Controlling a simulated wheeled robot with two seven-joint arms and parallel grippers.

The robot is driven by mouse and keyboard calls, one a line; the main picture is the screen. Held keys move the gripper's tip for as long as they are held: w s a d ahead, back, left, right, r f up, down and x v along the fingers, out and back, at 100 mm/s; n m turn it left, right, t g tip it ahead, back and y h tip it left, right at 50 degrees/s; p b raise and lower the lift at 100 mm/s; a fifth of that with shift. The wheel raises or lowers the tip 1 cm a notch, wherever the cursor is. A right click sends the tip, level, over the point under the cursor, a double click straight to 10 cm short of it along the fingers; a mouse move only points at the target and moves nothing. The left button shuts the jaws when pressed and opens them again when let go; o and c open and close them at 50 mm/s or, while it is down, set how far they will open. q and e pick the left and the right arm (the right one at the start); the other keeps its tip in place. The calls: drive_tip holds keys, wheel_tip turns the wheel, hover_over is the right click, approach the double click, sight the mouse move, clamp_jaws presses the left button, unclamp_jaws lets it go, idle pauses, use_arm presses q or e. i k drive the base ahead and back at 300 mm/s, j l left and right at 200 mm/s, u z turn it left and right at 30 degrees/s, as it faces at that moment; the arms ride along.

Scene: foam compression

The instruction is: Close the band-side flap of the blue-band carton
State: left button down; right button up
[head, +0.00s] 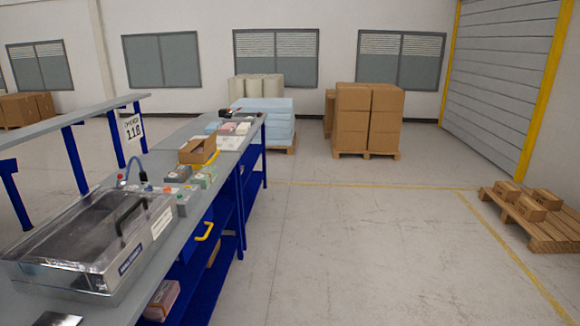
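A small open brown carton (197,151) stands on the grey workbench (215,190), toward its far half. At least one of its flaps looks raised. It is small and far off, and I cannot make out a blue band on it or tell which side a band is on. Neither of my grippers shows in the head view.
A vacuum-sealer-like machine (95,240) with a clear lid fills the near bench. Small boxes (203,175) sit between it and the carton. A raised shelf (70,120) runs along the left.

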sight(208, 143)
drive_tip(key=i+u, duration=0.2)
drive_tip(key=i, duration=0.25)
drive_tip(key=i+l+u, duration=0.25)
drive_tip(key=i, duration=0.2)
drive_tip(key=i+l+u, duration=0.2)
drive_tip(key=i, duration=0.25)
drive_tip(key=i+l+u, duration=0.2)
drive_tip(key=i+l, duration=0.1)
drive_tip(key=i, duration=0.1)
